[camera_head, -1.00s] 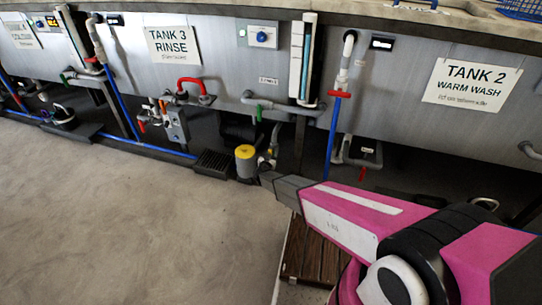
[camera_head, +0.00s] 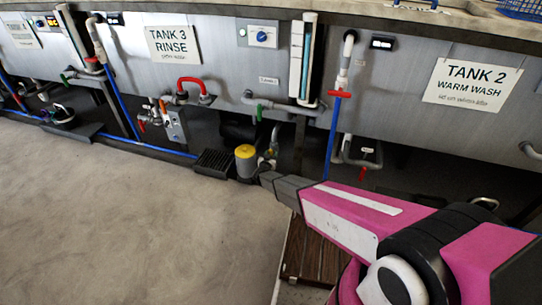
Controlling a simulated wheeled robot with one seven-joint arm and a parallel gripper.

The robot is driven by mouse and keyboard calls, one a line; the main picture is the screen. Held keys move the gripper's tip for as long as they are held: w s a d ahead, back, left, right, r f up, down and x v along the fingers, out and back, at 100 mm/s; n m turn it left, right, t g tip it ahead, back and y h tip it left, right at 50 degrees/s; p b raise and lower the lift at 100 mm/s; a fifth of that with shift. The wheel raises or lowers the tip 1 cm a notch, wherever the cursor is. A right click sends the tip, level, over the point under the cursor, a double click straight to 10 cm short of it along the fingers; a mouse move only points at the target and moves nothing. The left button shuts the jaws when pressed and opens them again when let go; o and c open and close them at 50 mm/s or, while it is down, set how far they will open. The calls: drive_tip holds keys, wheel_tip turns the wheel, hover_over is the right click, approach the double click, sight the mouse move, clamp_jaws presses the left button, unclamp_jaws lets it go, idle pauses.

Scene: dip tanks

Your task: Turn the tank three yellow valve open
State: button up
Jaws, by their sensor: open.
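The tank 3 (camera_head: 222,72) front panel carries a sign reading "TANK 3 RINSE" (camera_head: 172,45). Below it, near the floor, stands a grey cylinder with a yellow top (camera_head: 245,152), the only clearly yellow part in view. Pipe fittings (camera_head: 268,163) sit just to its right. I cannot make out a separate yellow handle. My pink arm reaches in from the lower right, and my gripper (camera_head: 266,178) is at its dark tip, just right of the yellow-topped cylinder. It is open; its fingers are small and hard to make out, and I cannot tell if they touch anything.
A black floor grate (camera_head: 212,163) lies left of the cylinder. A red pipe (camera_head: 192,86), a green-handled valve (camera_head: 260,112) and red-handled valves (camera_head: 339,94) are on the tank fronts. Tank 2's sign (camera_head: 472,84) is at right. A brown slatted board (camera_head: 314,252) lies under my arm. Open floor fills the lower left.

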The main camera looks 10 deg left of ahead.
drive_tip(key=s, duration=1)
drive_tip(key=shift+s+a, duration=0.35)
drive_tip(key=shift+a, duration=0.05)
drive_tip(key=shift+r, duration=0.1)
